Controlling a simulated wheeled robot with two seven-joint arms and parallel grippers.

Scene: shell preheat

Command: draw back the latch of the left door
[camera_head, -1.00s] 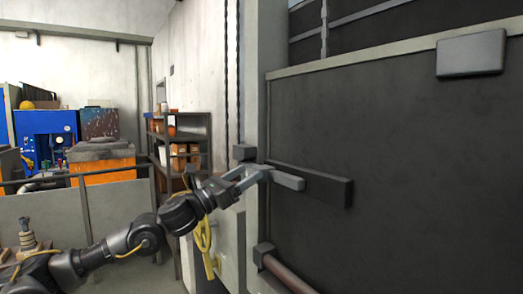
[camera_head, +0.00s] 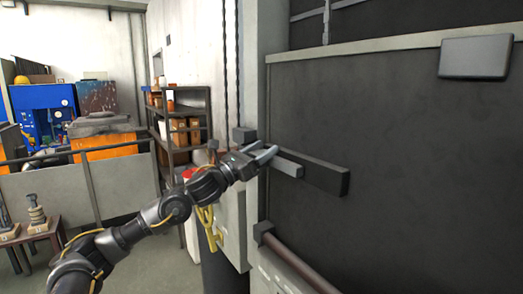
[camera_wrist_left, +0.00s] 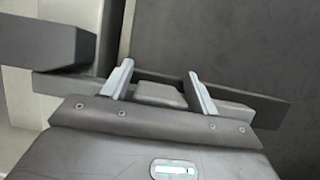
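The left door (camera_head: 420,160) is a large dark panel with a pale top edge, filling the right of the head view. A dark horizontal latch bar (camera_head: 326,178) crosses its left edge, with a lighter grey block (camera_head: 288,168) on it. My left gripper (camera_head: 265,154) is at the block's left end. In the left wrist view my left gripper (camera_wrist_left: 160,85) is open, its two pale fingers on either side of a grey block (camera_wrist_left: 160,95) in front of the dark bar (camera_wrist_left: 255,102). Firm contact cannot be told. My right gripper is not in view.
A dark bracket (camera_head: 243,135) sits on the frame just left of the latch; a brown rail (camera_head: 290,258) runs below it. A shelf with boxes (camera_head: 180,125) and a small table (camera_head: 32,238) stand left. Floor between them is clear.

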